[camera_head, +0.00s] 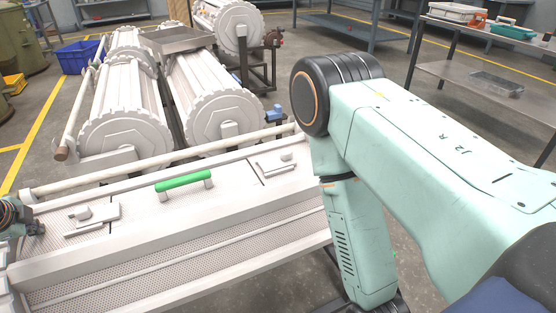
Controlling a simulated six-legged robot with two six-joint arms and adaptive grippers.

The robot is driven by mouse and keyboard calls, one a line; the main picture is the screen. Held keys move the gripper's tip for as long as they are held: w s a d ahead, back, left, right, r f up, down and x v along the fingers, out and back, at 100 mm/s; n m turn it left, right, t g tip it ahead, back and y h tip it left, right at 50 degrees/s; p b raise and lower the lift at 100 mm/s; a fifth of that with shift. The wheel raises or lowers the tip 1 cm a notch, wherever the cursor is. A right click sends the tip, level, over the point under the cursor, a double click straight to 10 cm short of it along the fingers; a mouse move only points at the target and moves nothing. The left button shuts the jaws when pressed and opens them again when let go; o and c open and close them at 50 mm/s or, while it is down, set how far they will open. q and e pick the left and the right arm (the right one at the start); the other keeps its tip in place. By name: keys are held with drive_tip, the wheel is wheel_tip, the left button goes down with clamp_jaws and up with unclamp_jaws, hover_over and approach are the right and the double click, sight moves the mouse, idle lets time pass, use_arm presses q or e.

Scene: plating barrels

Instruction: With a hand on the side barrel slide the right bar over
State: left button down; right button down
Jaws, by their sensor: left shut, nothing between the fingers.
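The side barrel (190,238) lies across the near left, a pale long body with perforated panels and a green handle (183,181) on top. The right bar (275,166) is a small pale slide bar with a knob, right of the handle. A similar left bar (92,215) sits left of the handle. My left gripper (38,229) is at the far left edge, shut and empty, close to the barrel's left end; I cannot tell if it touches. My right arm (360,240) hangs down past the barrel's right end; its gripper is out of view.
A pale rod (160,160) runs along the barrel's back. More barrels (125,110) with toothed end discs stand behind it. A blue bin (80,57) is at the back left. A metal bench (500,70) stands at right. Open floor lies between.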

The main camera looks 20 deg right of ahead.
sight(287, 151)
drive_tip(key=shift+f+b, duration=0.45)
drive_tip(key=shift+f, duration=0.05)
drive_tip(key=c, duration=2)
unclamp_jaws()
drive_tip(key=shift+c, duration=0.2)
